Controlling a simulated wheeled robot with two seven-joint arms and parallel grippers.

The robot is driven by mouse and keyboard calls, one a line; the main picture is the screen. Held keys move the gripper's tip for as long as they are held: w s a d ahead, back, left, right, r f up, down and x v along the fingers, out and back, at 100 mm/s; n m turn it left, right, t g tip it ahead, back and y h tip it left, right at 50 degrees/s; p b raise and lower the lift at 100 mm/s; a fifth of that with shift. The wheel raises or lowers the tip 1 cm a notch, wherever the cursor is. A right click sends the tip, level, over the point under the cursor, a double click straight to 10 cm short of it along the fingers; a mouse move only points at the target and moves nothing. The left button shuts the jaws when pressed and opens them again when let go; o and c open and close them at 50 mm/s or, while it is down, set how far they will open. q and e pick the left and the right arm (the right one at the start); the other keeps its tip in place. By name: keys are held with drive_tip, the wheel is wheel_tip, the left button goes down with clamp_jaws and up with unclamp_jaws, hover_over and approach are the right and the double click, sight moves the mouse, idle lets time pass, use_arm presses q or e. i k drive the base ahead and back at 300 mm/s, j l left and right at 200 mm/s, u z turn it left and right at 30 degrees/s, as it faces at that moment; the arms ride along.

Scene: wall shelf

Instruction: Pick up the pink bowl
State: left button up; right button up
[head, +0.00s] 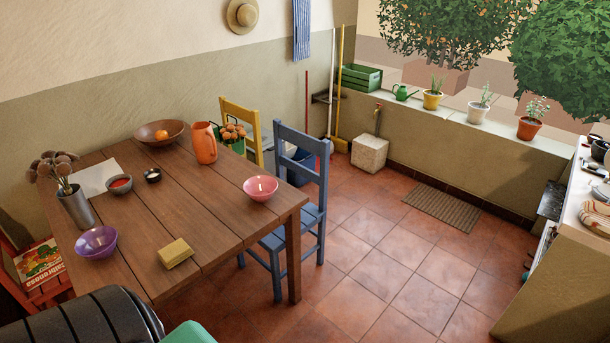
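The pink bowl (260,188) stands upright on the wooden table (205,216), near its right end and close to the blue chair. A small pale streak shows inside the bowl; I cannot tell what it is. Neither of my grippers is in the head view, and nothing touches the bowl.
A purple bowl (96,242), a yellow block (175,252), an orange pitcher (204,143), a brown bowl (159,131) and a metal vase (75,206) share the table. A blue chair (308,188) stands close beside its right end. Tiled floor (400,265) is open to the right.

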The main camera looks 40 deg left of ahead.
sight(261, 189)
drive_tip(key=i+u, duration=0.45)
drive_tip(key=i+l+u, duration=0.25)
drive_tip(key=i+u, duration=0.2)
drive_tip(key=i+l+u, duration=0.45)
drive_tip(key=i+j, duration=0.1)
